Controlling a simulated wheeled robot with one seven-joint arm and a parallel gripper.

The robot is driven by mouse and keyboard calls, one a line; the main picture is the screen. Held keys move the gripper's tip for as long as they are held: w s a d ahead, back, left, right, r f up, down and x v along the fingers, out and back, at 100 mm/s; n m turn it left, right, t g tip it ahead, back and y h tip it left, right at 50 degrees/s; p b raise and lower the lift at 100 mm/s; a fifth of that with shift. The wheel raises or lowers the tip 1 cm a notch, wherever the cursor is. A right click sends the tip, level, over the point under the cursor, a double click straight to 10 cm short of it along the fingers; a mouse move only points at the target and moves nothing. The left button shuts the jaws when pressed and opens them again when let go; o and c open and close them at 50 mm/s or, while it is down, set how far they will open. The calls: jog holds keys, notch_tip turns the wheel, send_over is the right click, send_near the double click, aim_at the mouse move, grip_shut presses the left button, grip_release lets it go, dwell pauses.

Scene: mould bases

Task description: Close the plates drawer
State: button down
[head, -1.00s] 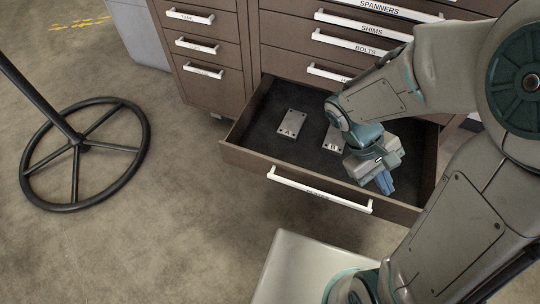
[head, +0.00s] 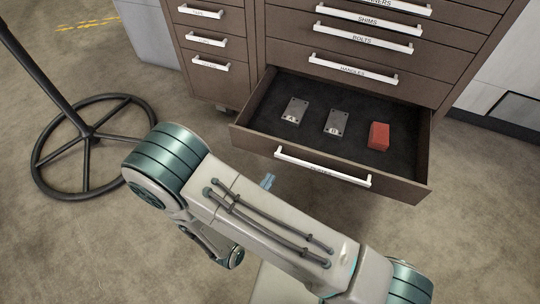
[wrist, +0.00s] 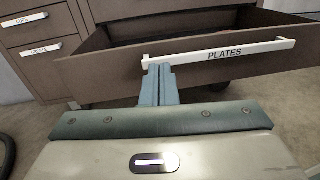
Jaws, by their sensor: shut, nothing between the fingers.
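The plates drawer (head: 245,140) is the lowest drawer of the brown cabinet and stands pulled out in the head view. Its white handle (head: 322,167) runs along the front; the wrist view shows the drawer front (wrist: 115,80) with the label PLATES on the handle (wrist: 225,50). My gripper (head: 268,181) is in front of the drawer, near the left end of the handle, mostly hidden by my arm. In the wrist view its blue fingers (wrist: 159,72) are together, with tips at the handle's left part; I cannot tell whether they touch it.
Inside the drawer lie grey plate A (head: 295,110), grey plate B (head: 336,122) and a red block (head: 379,136). The drawers above, such as HANDLES (head: 352,69), are shut. A black wheel-shaped stand base (head: 93,145) is on the floor at left.

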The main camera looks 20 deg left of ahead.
aim_at(280, 142)
jog(key=shift+n+y, duration=0.8)
jog(key=shift+y, duration=0.1)
jog(key=w+b, duration=0.1)
jog(key=w, duration=0.3)
jog(key=w+f+b, duration=0.1)
jog(key=w, duration=0.3)
jog(key=w+b, duration=0.1)
jog(key=w, duration=0.3)
jog(key=shift+a+f, duration=0.2)
jog(key=shift+a, duration=0.1)
